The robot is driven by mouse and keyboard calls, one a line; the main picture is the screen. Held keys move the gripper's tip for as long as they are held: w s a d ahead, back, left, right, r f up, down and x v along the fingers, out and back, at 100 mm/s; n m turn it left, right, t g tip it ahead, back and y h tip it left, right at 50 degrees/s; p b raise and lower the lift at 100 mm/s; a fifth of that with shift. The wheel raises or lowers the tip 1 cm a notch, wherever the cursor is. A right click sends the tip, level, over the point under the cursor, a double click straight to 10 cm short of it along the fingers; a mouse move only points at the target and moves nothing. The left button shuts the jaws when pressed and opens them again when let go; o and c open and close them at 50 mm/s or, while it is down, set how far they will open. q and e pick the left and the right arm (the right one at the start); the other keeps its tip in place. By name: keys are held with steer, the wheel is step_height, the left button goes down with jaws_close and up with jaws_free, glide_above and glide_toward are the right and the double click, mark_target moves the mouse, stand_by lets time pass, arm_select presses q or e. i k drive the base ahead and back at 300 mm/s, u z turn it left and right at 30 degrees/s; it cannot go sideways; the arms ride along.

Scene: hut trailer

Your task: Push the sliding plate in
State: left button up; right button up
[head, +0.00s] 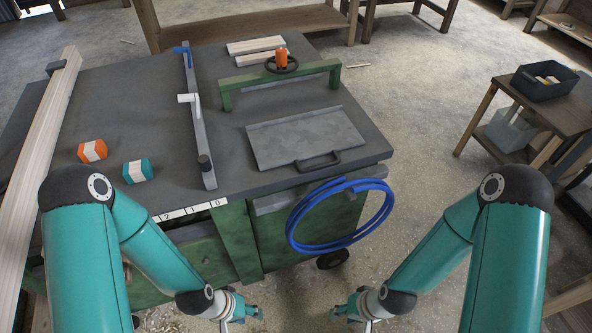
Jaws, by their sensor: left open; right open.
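The sliding plate (300,135) is a grey flat panel with a dark handle (318,161) along its near edge. It lies on the right half of the dark worktable (235,109), in front of a green bridge-shaped frame (233,84). My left gripper (257,313) is low in front of the table's green cabinet, open and empty. My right gripper (336,312) is low to the right of it, also open and empty. Both are apart from the plate and its handle, nearer to me and below the tabletop.
A blue hose coil (291,222) hangs on the table's front right. A grey rail (197,120) with a white clamp crosses the tabletop. Orange (92,151) and teal (138,171) blocks lie left. A long board (40,150) lies along the left. A side table (556,115) stands right.

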mark_target(295, 139)
steer(key=z, duration=0.2)
steer(key=i, duration=0.55)
steer(key=u, duration=0.2)
steer(key=k, duration=0.5)
steer(key=z, duration=0.2)
steer(key=i, duration=0.5)
steer(key=z, duration=1.15)
steer(key=i, duration=0.15)
steer(key=u, duration=3.15)
steer(key=k, duration=0.15)
steer(key=z, duration=0.1)
